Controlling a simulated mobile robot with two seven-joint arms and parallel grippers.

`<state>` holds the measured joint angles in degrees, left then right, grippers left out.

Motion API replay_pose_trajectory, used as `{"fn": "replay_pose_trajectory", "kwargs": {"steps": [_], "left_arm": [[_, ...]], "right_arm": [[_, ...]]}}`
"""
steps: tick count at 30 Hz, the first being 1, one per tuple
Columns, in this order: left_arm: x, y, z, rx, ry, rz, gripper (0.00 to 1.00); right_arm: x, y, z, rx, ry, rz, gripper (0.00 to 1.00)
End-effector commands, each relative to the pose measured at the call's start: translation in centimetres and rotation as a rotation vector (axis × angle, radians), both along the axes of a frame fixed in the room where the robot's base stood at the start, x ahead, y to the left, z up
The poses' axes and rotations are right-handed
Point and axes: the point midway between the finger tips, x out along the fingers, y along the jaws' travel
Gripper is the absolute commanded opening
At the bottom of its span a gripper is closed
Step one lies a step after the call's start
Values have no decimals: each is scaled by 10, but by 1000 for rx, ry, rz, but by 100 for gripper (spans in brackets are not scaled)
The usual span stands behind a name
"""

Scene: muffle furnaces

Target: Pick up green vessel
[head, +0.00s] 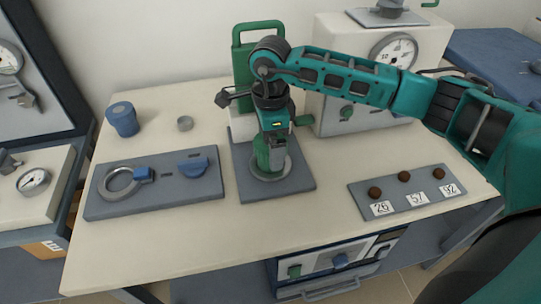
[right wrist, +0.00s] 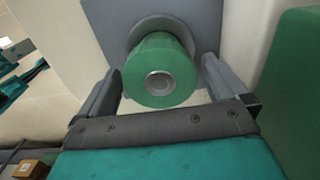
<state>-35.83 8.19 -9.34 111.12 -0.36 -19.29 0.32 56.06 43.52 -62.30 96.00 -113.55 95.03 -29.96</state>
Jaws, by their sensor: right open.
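The green vessel (head: 263,156) stands upright in a round grey holder (head: 270,169) on a dark plate. My right gripper (head: 271,135) is directly above and around its upper part, which hides much of the vessel in the head view. In the right wrist view the vessel (right wrist: 156,66) lies between the two open fingers of the gripper (right wrist: 160,77), with a pale round opening at its near end. Small gaps show between the vessel and each finger, and no firm contact is visible. My left gripper is not in view.
A green-handled device (head: 243,65) stands just behind the vessel, with a white gauge box (head: 335,100) to its right. A blue cup (head: 122,118) and a grey panel with a ring (head: 165,190) are on the left. A numbered plate (head: 407,192) is on the right.

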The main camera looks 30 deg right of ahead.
Motion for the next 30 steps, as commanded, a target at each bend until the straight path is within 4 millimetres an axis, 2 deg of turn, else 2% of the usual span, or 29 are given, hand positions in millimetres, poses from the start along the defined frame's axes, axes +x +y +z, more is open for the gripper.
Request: {"fn": "replay_pose_trajectory", "kwargs": {"steps": [3, 10, 30], "left_arm": [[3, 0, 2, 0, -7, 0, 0], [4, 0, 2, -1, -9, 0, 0], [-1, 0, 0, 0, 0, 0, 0]], "right_arm": [[0, 0, -8, 0, 1, 0, 100], [0, 0, -9, 1, 0, 0, 99], [0, 0, -8, 1, -1, 0, 35]]}}
